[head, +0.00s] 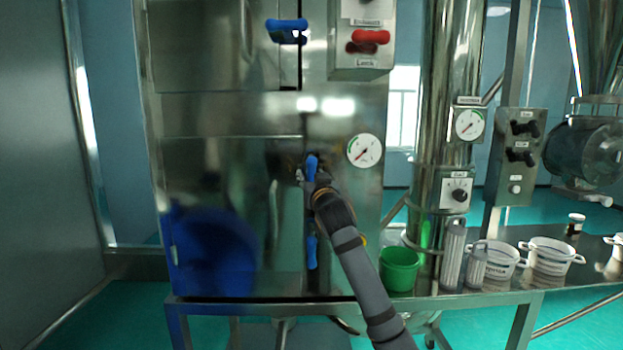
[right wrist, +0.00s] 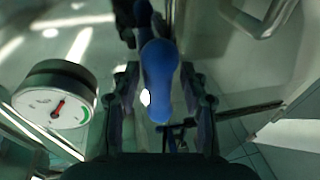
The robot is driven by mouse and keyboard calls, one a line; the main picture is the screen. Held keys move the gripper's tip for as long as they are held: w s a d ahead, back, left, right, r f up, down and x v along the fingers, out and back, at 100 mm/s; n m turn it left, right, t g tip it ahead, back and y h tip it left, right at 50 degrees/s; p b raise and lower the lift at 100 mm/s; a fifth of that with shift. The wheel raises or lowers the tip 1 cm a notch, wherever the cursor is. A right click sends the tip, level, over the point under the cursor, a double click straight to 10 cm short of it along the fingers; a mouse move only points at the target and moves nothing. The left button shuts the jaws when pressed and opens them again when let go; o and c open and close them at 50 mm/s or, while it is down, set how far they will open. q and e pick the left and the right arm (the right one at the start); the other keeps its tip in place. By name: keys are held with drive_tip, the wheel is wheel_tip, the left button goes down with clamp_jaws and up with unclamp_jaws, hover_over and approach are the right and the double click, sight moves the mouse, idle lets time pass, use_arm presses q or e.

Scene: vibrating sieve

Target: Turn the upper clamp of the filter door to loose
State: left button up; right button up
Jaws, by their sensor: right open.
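The filter door (head: 225,160) is the lower steel door of the cabinet. Its upper clamp (head: 311,166) has a blue handle standing about upright at the door's right edge. A lower clamp (head: 311,252) with a blue handle, also upright, sits below it. My right gripper (head: 308,176) is at the upper clamp, covering part of it. In the right wrist view, the blue handle of the upper clamp (right wrist: 158,75) lies between the two open fingers of my right gripper (right wrist: 160,105), with gaps on both sides. My left gripper is not in view.
A round gauge (head: 364,151) is just right of the upper clamp; it also shows in the right wrist view (right wrist: 55,100). Another blue handle (head: 287,25) is on the door above. A green bucket (head: 400,270) and white pots (head: 551,257) stand on the bench to the right.

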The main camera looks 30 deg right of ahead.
drive_tip(key=shift+s, duration=0.1)
drive_tip(key=shift+s+a, duration=0.1)
drive_tip(key=shift+s, duration=0.05)
drive_tip(key=v, duration=1.1)
drive_tip(key=shift+s, duration=0.25)
drive_tip(key=shift+a, duration=0.15)
